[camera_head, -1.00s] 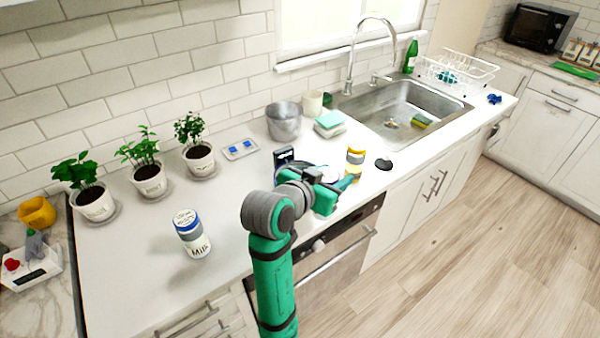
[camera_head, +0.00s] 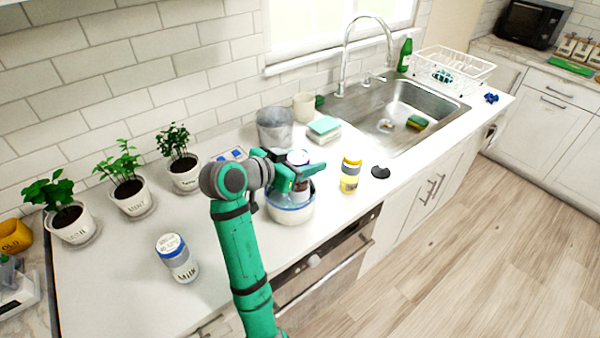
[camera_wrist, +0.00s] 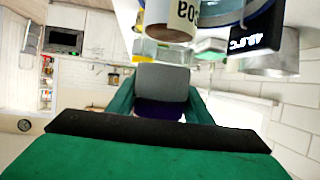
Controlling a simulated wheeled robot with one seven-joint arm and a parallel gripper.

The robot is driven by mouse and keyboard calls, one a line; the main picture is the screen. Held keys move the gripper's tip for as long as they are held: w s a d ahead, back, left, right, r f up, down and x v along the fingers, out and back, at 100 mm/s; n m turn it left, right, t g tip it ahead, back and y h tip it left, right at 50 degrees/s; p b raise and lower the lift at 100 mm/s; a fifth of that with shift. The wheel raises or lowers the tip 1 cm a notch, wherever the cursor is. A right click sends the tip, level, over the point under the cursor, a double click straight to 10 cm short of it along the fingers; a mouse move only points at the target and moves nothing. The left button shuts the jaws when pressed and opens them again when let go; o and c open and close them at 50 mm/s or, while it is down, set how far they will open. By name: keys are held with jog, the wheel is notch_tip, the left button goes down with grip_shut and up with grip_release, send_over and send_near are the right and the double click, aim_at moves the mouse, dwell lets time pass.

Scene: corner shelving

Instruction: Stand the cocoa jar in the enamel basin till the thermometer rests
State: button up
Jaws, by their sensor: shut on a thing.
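The cocoa jar (camera_head: 302,187), with a pale lid and brown showing below, is at the enamel basin (camera_head: 290,214), a white bowl with a blue rim. My gripper (camera_head: 301,172) is shut on the jar around its upper part. The jar's lower end is hidden by the basin's near wall, so I cannot tell whether it touches the bottom. In the wrist view the jar (camera_wrist: 172,18) shows at the top with part of its lettering, and a black panel with white characters (camera_wrist: 258,32) is beside it. I cannot make out a thermometer reading.
A yellow-lidded jar (camera_head: 350,176) and a black disc (camera_head: 381,172) are right of the basin. A milk container (camera_head: 177,258) stands at the left front. A metal bucket (camera_head: 274,127), a sponge stack (camera_head: 324,127) and potted herbs (camera_head: 131,192) are behind.

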notch_tip(320, 180, down, 6)
jog(key=w+a, duration=0.2)
jog(key=shift+w+f, duration=0.2)
jog(key=shift+f, duration=0.05)
jog(key=shift+f, duration=0.1)
jog(key=o, duration=1.3)
jog(key=shift+w, duration=0.1)
jog(key=shift+c, duration=0.2)
jog(key=v, duration=1.2)
